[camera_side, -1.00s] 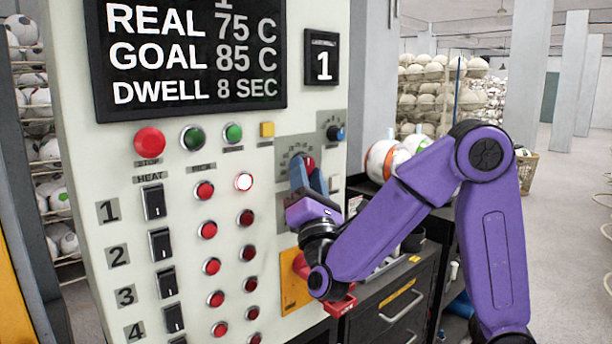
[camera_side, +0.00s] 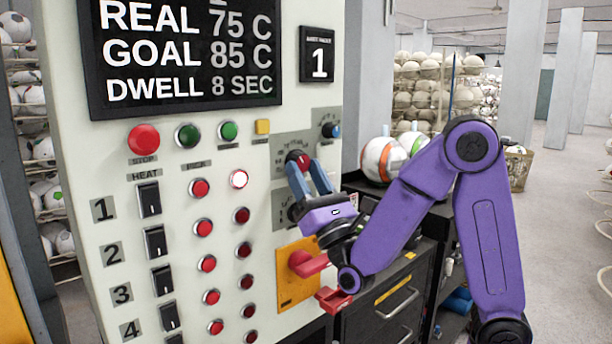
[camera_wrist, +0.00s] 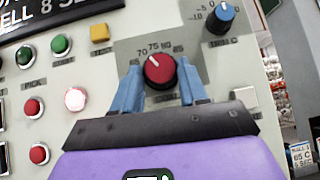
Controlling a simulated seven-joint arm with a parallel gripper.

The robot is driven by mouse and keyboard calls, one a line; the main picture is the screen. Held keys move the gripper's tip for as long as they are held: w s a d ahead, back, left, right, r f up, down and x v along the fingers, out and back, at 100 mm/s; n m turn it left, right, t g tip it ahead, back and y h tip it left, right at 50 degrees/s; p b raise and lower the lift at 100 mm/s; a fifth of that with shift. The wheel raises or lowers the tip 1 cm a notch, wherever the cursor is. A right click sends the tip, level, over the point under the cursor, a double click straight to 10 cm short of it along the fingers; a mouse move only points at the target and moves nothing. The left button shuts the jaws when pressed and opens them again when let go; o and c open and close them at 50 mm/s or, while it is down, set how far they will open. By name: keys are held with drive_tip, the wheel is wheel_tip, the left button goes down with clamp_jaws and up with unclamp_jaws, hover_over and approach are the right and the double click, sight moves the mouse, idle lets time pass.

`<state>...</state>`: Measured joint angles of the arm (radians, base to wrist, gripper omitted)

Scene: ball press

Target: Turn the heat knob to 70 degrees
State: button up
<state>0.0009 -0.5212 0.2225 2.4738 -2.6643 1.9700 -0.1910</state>
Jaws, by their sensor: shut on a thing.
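The heat knob (camera_wrist: 159,72) is a red round knob with a white pointer line, on a grey scale plate marked from 65 to 85. In the wrist view its pointer leans up and slightly left, roughly between the 70 and 75 marks. My gripper (camera_side: 305,168) has its two blue fingers on either side of the red knob, shut on it. In the wrist view the fingers (camera_wrist: 160,84) flank the knob's left and right sides. In the side view the knob (camera_side: 298,157) shows partly behind the fingertips. The black display (camera_side: 185,60) reads REAL 75 C, GOAL 85 C, DWELL 8 SEC.
A blue knob (camera_wrist: 221,17) sits up and right of the red one. A yellow button (camera_side: 262,127) and a green button (camera_side: 229,131) lie to the left. A red switch handle on an orange plate (camera_side: 291,292) sits below my gripper. Black switches and red buttons fill the panel's left.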

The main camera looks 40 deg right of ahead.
drive_tip(key=o, duration=1.1)
drive_tip(key=shift+d, duration=0.1)
drive_tip(key=shift+c, duration=0.2)
drive_tip(key=shift+r, duration=0.1)
drive_tip(key=shift+r, duration=0.25)
drive_tip(key=s+d+r, duration=0.2)
drive_tip(key=s+r, duration=1)
drive_tip(key=s, duration=0.1)
drive_tip(key=shift+s+d, duration=0.35)
drive_tip(key=shift+r, duration=0.15)
